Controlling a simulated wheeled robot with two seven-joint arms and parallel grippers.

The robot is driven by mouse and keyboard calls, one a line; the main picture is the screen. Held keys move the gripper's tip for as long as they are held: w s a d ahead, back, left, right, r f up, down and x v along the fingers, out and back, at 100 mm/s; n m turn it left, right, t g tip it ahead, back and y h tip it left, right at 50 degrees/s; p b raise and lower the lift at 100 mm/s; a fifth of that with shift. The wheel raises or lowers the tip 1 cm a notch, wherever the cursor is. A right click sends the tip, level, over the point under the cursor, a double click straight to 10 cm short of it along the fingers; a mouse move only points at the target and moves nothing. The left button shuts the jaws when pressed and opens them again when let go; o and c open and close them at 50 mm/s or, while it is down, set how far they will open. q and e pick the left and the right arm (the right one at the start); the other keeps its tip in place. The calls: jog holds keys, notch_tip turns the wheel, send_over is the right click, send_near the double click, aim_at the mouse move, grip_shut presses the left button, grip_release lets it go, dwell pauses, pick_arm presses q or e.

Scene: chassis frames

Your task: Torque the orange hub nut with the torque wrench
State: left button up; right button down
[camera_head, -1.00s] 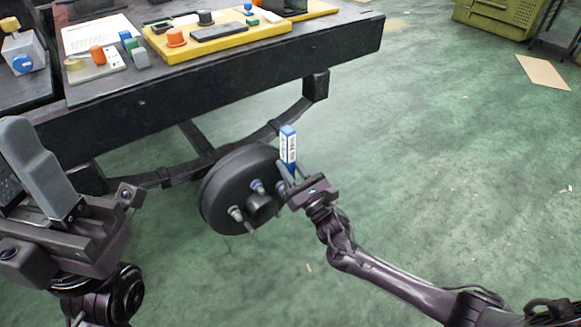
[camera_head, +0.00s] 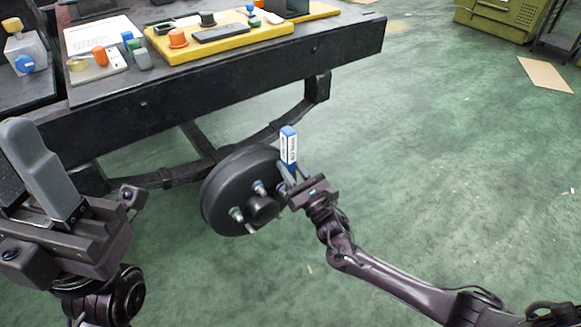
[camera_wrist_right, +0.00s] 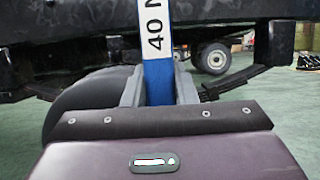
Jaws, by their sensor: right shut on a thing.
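My right gripper (camera_head: 291,183) is shut on the torque wrench (camera_head: 288,146), a blue tool with a white label. It holds the wrench roughly upright at the right edge of the black wheel hub (camera_head: 222,190). In the right wrist view the wrench (camera_wrist_right: 154,40) stands between the fingers, and "40 N" shows on its label. The wrench's lower end is hidden by the gripper and hub. Pale nuts or studs (camera_head: 237,214) show on the hub face; I see no orange nut there. My left gripper (camera_head: 45,185) is at the left, away from the hub; its finger gap is unclear.
The dark chassis frame (camera_head: 250,85) stands behind the hub. On top lie a yellow tray (camera_head: 235,38) with an orange round part (camera_head: 177,38), and small orange, blue and grey pieces. The green floor at right is mostly clear, with a cardboard sheet (camera_head: 545,74) far off.

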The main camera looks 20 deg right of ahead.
jog(key=shift+r, duration=0.1)
jog(key=shift+w+d+m+t+h, duration=0.25)
jog(key=shift+d+m+h, duration=0.35)
jog(key=shift+m, duration=0.45)
jog(key=shift+w+d+m+t+h, duration=0.2)
jog(key=shift+d+m+h, duration=0.4)
jog(key=shift+m, duration=0.45)
jog(key=shift+d, duration=0.1)
jog(key=shift+w+d+f+m+h, duration=0.3)
jog(key=shift+d+m, duration=0.25)
jog(key=shift+m, duration=0.35)
